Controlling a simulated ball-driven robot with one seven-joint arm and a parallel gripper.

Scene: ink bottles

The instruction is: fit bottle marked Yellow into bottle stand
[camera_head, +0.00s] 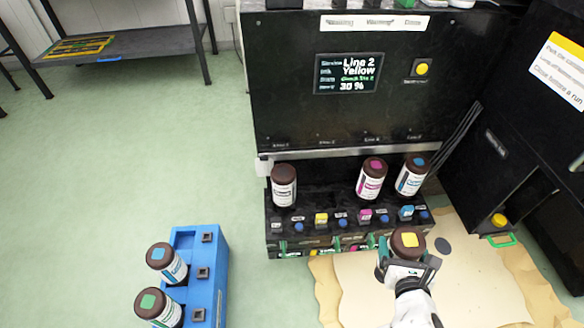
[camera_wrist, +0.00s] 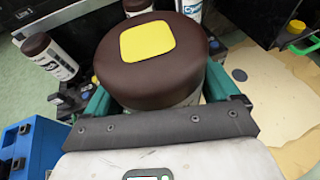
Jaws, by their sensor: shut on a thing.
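The Yellow bottle (camera_head: 409,240) has a dark brown cap with a yellow square. It also shows large in the wrist view (camera_wrist: 165,75). My gripper (camera_head: 406,256) is shut on it, with one green finger on each side below the cap. The bottle stand (camera_head: 321,236) is the black ledge at the foot of the machine. It holds a black-labelled bottle (camera_head: 284,186) at left, and magenta (camera_head: 371,180) and cyan (camera_head: 411,176) bottles at right. An empty place lies between, behind a yellow tag (camera_head: 321,218). The held bottle is in front of the stand's right end.
A black cabinet (camera_head: 510,150) stands at right. Green floor (camera_head: 130,140) is clear at left.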

